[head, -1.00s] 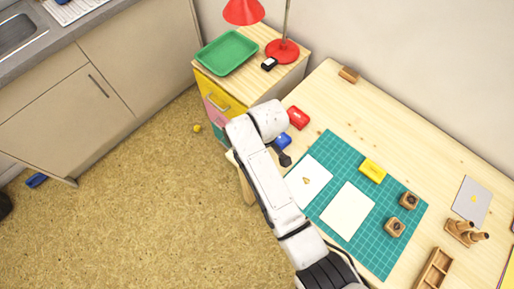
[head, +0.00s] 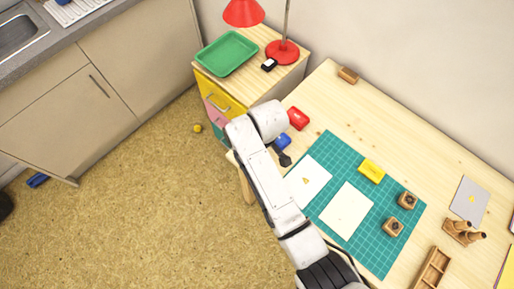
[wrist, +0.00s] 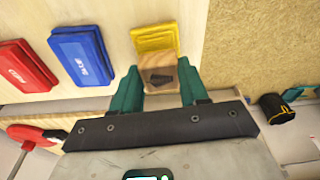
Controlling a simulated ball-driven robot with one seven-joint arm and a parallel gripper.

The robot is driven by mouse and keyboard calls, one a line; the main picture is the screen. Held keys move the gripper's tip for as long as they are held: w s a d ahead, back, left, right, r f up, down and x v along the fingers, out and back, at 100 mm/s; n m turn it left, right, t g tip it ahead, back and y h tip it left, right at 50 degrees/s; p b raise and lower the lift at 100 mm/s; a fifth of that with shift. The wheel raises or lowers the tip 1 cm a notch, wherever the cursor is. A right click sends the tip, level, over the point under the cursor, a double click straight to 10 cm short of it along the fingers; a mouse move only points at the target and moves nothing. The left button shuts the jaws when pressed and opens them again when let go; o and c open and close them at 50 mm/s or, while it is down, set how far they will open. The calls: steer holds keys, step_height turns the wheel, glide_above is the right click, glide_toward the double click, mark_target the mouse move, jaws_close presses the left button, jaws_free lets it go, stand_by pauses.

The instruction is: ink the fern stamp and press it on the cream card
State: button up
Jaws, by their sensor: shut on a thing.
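In the wrist view my gripper (wrist: 160,76) is shut on a small wooden stamp (wrist: 157,78), with a green finger on either side. The stamp's visible face carries a dark mark; I cannot tell for sure that it is a fern. A yellow inkpad (wrist: 154,37) lies just beyond the stamp, partly covered by it; I cannot tell whether they touch. In the head view my arm hides the stamp and this pad. The blank cream card (head: 346,209) lies on the green cutting mat (head: 382,255). A whiter card (head: 313,172) with a small orange-yellow mark lies beside it.
A blue inkpad (wrist: 80,57) and a red inkpad (wrist: 23,66) lie left of the yellow one. On the mat are a yellow block (head: 372,169) and two wooden stamps (head: 407,200) (head: 393,228). A wooden rack (head: 463,236) and a grey card (head: 469,199) are at the right.

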steer(key=shift+r+p, duration=0.3)
steer(key=shift+r, duration=0.1)
steer(key=shift+r+p, duration=2.3)
steer(key=shift+r, duration=0.4)
